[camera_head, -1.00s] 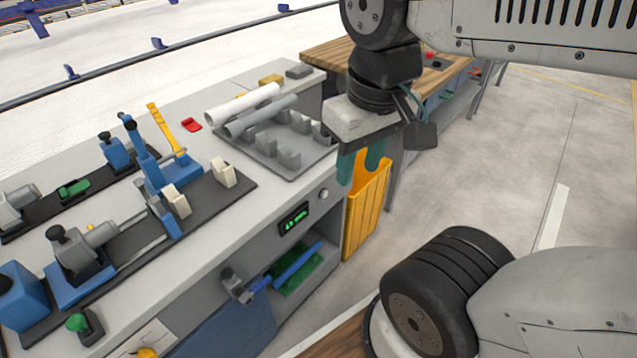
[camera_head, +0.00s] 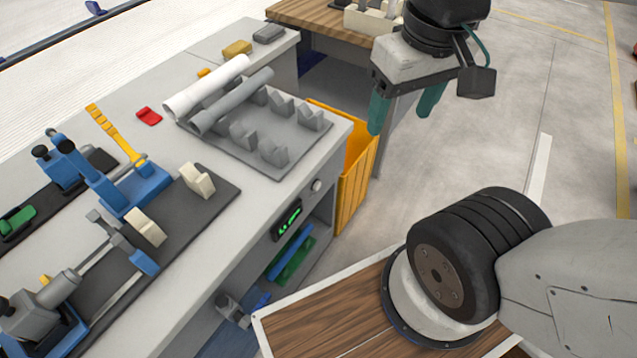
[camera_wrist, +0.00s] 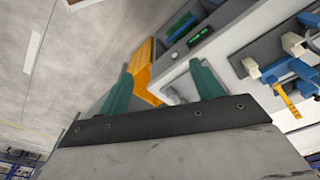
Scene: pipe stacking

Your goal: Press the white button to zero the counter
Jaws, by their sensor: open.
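The white button (camera_head: 317,186) is a small round knob on the front face of the grey workbench, just right of the counter. The counter (camera_head: 288,219) is a black box with lit green digits, too small to read surely; it also shows in the wrist view (camera_wrist: 197,36). My gripper (camera_head: 405,118) is open, with two green fingers and nothing between them. In the head view it is up and to the right of the button, clear of the bench edge. In the wrist view the fingers point towards the yellow bin and bench.
A yellow bin (camera_head: 357,172) stands beside the bench's right end. Blue clamps (camera_head: 130,190) stand at left. A wooden table (camera_head: 312,16) is behind. Open floor lies right.

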